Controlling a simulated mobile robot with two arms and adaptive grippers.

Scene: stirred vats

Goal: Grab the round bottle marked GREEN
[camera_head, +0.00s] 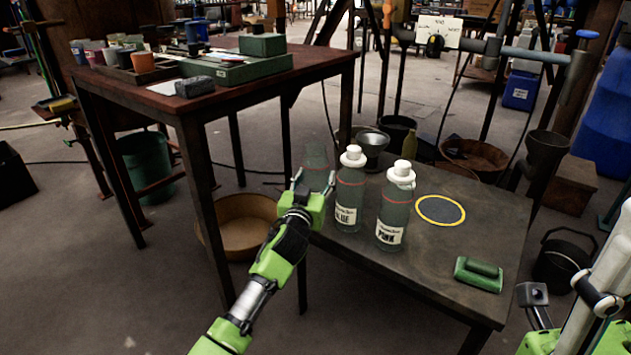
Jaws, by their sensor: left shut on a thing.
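My left gripper (315,186) is at the left edge of the low dark table, shut on a clear grey round bottle (316,158). The gripper hides the lower part of this bottle, and I can read no label on it. A round bottle marked BLUE (347,195) with a white cap stands upright just right of it. A bottle marked PINK (394,208), also white-capped, stands further right. I see no readable GREEN label. Parts of my right arm show at the lower right corner; its gripper's state is unclear.
A taller wooden table (190,108) with pots and boxes stands left. A brown basin (240,235) lies on the floor between them.

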